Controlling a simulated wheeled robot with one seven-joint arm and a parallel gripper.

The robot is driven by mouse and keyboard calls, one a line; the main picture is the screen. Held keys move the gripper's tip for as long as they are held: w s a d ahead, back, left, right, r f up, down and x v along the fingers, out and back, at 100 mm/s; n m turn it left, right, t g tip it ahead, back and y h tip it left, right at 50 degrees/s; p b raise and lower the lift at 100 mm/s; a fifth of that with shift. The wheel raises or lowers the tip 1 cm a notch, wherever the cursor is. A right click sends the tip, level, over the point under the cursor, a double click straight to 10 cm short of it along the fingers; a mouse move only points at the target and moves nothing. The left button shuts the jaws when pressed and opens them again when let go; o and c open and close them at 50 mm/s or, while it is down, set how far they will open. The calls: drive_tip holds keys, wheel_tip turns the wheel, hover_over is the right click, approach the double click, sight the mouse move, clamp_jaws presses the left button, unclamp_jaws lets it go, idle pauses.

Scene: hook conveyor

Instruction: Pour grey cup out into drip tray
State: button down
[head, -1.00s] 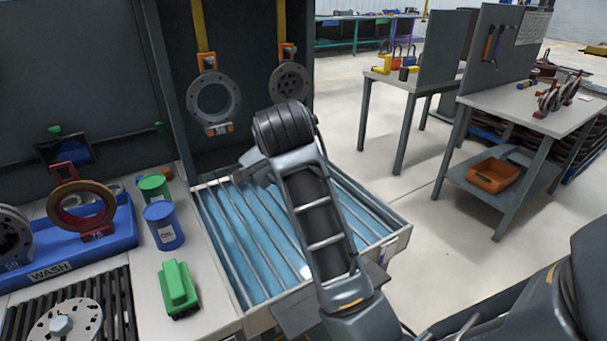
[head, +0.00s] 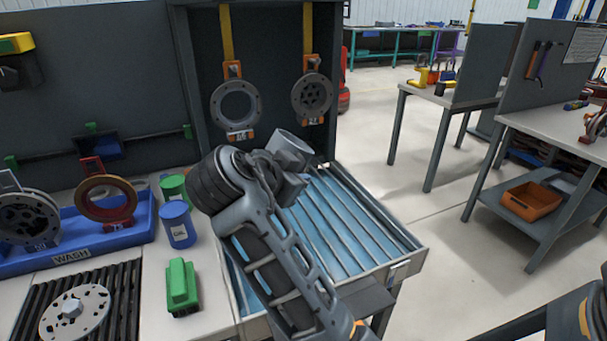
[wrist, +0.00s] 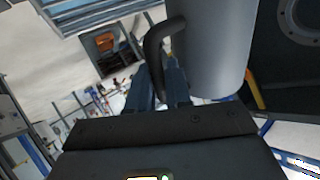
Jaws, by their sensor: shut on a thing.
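The grey cup (head: 292,148) is held above the back part of the drip tray (head: 405,245), and looks tilted in the head view. The tray is a wide drawer with metal bars over a blue bottom. My gripper (head: 274,166) is shut on the cup's handle. In the wrist view the cup's grey wall (wrist: 212,50) fills the upper middle, with its dark handle (wrist: 158,48) between my gripper's fingers (wrist: 163,85). The cup's contents are hidden, and no flow shows.
Two ring parts hang on yellow straps behind the tray, the left one (head: 236,104) close to the cup. A blue oil can (head: 178,225), a green can (head: 173,187) and a green block (head: 182,288) stand left of the tray.

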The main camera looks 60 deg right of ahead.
drive_tip(key=shift+w+a+r+n+h+p, duration=0.45)
drive_tip(key=shift+a+r+n+h, duration=0.2)
drive_tip(key=shift+h, duration=0.45)
drive_tip(key=shift+w+a+f+n+g+h+b, duration=0.25)
drive_tip(key=shift+a+f+g+h+b, duration=0.2)
drive_tip(key=shift+b, duration=0.3)
drive_tip(key=shift+w+a+r+n+h+b, duration=0.25)
drive_tip(key=shift+a+n+h+b, duration=0.2)
drive_tip(key=shift+h, duration=0.25)
drive_tip(key=shift+w+a+r+n+h+b, duration=0.15)
drive_tip(key=shift+w+a+n+h+b, duration=0.25)
drive_tip(key=shift+h, duration=0.25)
drive_tip(key=shift+s+d, duration=0.1)
